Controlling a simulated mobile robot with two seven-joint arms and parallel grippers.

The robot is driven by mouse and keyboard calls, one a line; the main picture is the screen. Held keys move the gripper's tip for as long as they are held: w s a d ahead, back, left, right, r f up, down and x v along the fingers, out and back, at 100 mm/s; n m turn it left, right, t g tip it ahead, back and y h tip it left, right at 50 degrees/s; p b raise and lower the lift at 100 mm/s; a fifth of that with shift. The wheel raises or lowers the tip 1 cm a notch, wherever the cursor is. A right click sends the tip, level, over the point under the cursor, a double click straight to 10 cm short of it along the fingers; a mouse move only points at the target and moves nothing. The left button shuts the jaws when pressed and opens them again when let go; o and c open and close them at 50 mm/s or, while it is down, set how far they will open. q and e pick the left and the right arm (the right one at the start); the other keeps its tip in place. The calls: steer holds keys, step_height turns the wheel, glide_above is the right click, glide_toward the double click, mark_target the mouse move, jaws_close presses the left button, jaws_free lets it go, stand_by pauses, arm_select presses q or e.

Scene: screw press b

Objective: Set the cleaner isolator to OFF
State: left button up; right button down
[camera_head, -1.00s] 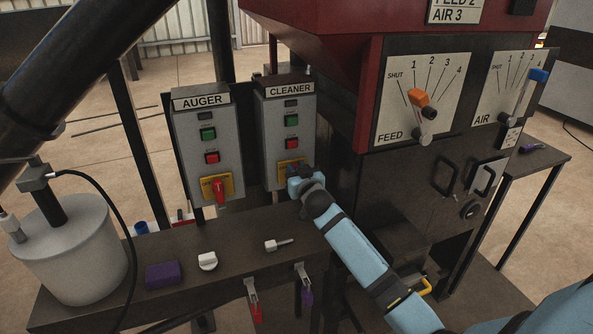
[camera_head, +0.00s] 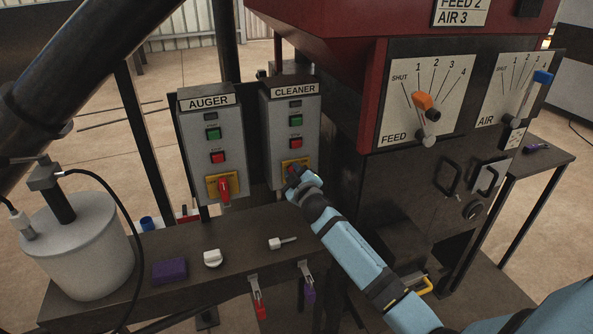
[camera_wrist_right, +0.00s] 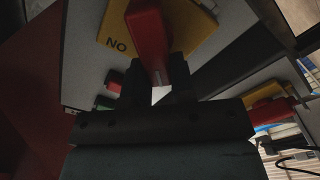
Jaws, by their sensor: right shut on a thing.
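The cleaner box (camera_head: 290,133) is a grey panel labelled CLEANER, with a green button above a red one. Its isolator, a red handle (camera_wrist_right: 148,38) on a yellow plate (camera_wrist_right: 192,27), is largely hidden behind my gripper in the head view. My right gripper (camera_head: 296,177) is at this isolator, and in the wrist view its dark fingers (camera_wrist_right: 158,88) are shut on the red handle. My left gripper is not in view.
The auger box (camera_head: 210,140) stands to the left with its own red isolator handle (camera_head: 225,190). The bench (camera_head: 215,285) below holds a purple block (camera_head: 170,270), a white knob (camera_head: 212,258) and a small key-like part (camera_head: 281,243). Feed and air dials are at the right.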

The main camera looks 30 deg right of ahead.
steer(key=n, duration=0.4)
steer(key=shift+a+f+n, duration=0.3)
steer(key=shift+f, duration=0.1)
steer(key=shift+a+f+n+p, duration=0.15)
steer(key=shift+f+n, duration=0.1)
steer(key=shift+n, duration=0.85)
steer(key=shift+d+f+n+p, duration=0.15)
steer(key=shift+f+n, duration=0.1)
steer(key=shift+n, duration=0.85)
steer(key=shift+a, duration=0.1)
steer(key=c, duration=1)
jaws_free()
steer(key=shift+f, duration=0.1)
steer(key=shift+o, duration=0.2)
steer(key=v, duration=1.3)
steer(key=shift+s+b, duration=0.35)
steer(key=shift+b, duration=0.05)
